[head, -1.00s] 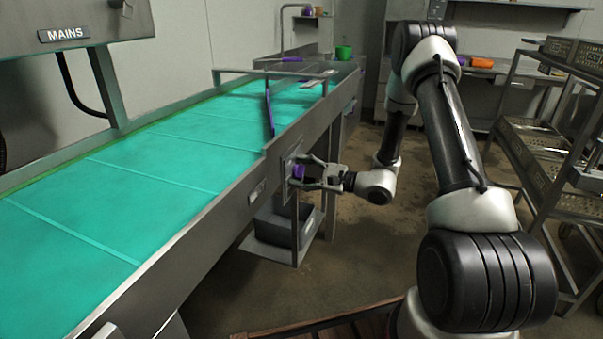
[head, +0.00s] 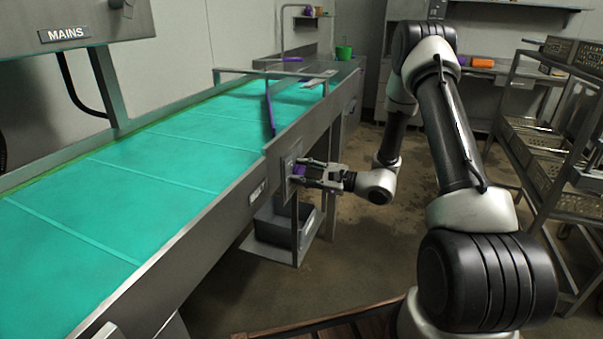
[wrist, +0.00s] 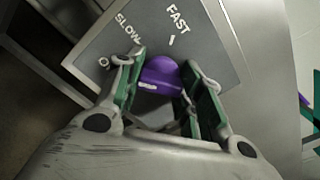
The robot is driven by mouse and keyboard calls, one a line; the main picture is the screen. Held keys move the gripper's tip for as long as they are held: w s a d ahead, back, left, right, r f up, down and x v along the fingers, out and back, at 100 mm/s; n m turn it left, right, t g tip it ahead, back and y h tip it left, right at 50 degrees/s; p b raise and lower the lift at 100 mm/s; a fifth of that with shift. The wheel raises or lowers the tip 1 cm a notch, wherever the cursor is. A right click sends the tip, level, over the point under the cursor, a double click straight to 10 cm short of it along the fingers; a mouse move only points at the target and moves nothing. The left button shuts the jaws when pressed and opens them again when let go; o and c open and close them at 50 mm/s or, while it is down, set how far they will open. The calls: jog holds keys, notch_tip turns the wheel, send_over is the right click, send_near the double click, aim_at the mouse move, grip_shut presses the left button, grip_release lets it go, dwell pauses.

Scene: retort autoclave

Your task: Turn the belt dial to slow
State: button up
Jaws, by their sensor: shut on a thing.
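The belt dial is a purple knob (wrist: 160,76) on a grey plate (wrist: 105,50) marked SLOW and FAST, with another mark partly hidden at the left. In the wrist view a white line on the knob's near part shows; where the dial is set I cannot tell. My gripper (wrist: 162,85) has its green-padded fingers on both sides of the knob, shut on it. In the head view my gripper (head: 308,173) reaches the purple knob (head: 299,171) on the side of the conveyor (head: 215,235).
The conveyor's teal belt (head: 170,155) runs along the left. A grey bin (head: 272,228) sits below the conveyor, under the dial. A metal rack with trays (head: 540,150) stands at the right. Bare floor lies between.

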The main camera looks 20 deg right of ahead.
jog(key=m, duration=0.4)
jog(key=shift+m, duration=1.8)
jog(key=o, duration=1)
jog(key=shift+s+d, duration=0.1)
jog(key=v, duration=1.1)
jog(key=shift+s+d, duration=0.2)
jog(key=shift+d, duration=0.1)
